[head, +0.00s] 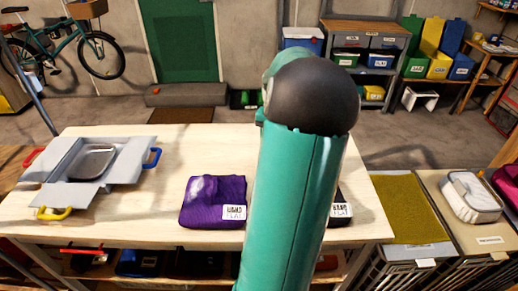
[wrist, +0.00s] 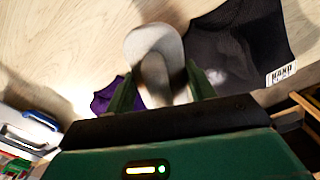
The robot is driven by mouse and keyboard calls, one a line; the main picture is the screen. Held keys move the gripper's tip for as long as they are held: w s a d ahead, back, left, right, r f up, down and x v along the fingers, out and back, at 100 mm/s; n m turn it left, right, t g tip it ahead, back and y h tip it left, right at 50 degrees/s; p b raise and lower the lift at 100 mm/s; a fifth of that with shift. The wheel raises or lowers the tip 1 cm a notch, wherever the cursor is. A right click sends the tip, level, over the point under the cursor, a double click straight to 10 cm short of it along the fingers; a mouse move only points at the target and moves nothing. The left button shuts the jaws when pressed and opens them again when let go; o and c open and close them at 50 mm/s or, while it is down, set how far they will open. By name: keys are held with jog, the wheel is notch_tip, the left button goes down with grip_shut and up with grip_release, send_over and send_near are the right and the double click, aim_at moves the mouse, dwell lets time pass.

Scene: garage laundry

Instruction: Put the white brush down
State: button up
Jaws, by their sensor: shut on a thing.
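The white brush (wrist: 153,45) shows in the wrist view between the two green fingers of my gripper (wrist: 163,86), which is shut on it. Its pale rounded end points away from my gripper, over the wooden table (wrist: 75,35). I cannot tell whether the brush touches the table. In the head view my green arm hides both the gripper and the brush.
A labelled black cloth (wrist: 240,45) lies right of the brush; its label (head: 340,210) peeks past my arm. A purple cloth (head: 205,210) lies left of my arm. An open grey box (head: 60,185) stands at the table's left. Table between box and purple cloth is clear.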

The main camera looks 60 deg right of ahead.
jog(key=w+d+f, duration=0.3)
jog(key=f, duration=0.1)
jog(key=w+d+f, duration=0.3)
jog(key=w+d, duration=0.1)
jog(key=shift+d+f, duration=0.25)
jog(key=shift+f, duration=0.1)
jog(key=shift+w+d+f, duration=0.25)
jog(key=shift+w+f, duration=0.15)
jog(key=shift+f, duration=0.1)
jog(key=shift+d+f, duration=0.15)
jog(key=shift+f, duration=1.45)
jog(key=shift+f, duration=0.35)
jog(key=o, duration=1)
jog(key=shift+f, duration=0.2)
jog(key=shift+o, duration=0.2)
jog(key=shift+s, duration=0.1)
jog(key=shift+s+f, duration=0.1)
jog(key=shift+s, duration=0.05)
notch_tip(320, 180, up, 13)
jog(key=shift+w, duration=0.3)
